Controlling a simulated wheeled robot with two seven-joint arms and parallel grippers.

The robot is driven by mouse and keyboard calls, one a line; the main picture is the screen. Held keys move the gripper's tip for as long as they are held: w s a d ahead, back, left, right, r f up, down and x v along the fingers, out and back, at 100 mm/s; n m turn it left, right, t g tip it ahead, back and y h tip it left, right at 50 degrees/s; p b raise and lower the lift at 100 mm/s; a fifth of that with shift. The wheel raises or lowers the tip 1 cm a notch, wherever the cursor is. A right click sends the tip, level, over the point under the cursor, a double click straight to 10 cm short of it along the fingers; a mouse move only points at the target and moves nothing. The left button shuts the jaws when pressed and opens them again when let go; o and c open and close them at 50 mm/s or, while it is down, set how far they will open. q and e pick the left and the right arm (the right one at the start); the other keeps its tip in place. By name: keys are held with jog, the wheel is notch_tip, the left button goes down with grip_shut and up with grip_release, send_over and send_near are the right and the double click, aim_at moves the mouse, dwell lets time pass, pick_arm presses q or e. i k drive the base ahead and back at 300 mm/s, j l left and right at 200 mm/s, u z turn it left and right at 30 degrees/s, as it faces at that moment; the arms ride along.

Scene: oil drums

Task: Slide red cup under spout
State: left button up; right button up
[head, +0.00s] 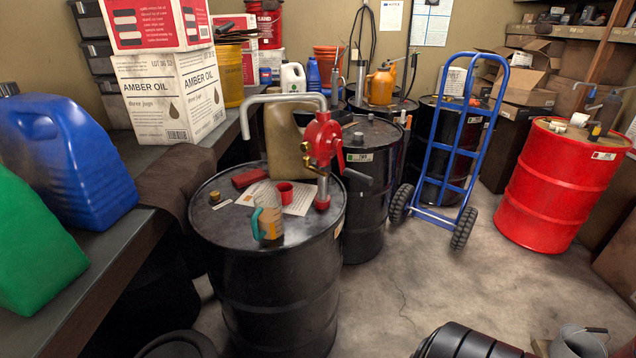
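A small red cup (284,193) stands upright on top of the near black drum (275,285), on or beside a white paper sheet (301,197). A red hand pump (322,143) stands on the same drum, right of the cup. Its silver spout (280,97) arches left from the pump head, and its open end points down. In the picture that end is above and left of the cup, not directly over it. Neither of my grippers shows in the head view.
A clear measuring jug (267,217) with a teal handle stands in front of the cup. A flat red object (250,177) and a brass bung (214,197) are on the drum's left side. A bench with a blue jug (65,155) is left. A blue hand truck (455,140) stands right.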

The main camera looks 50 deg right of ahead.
aim_at(286, 189)
jog(key=z, duration=1.2)
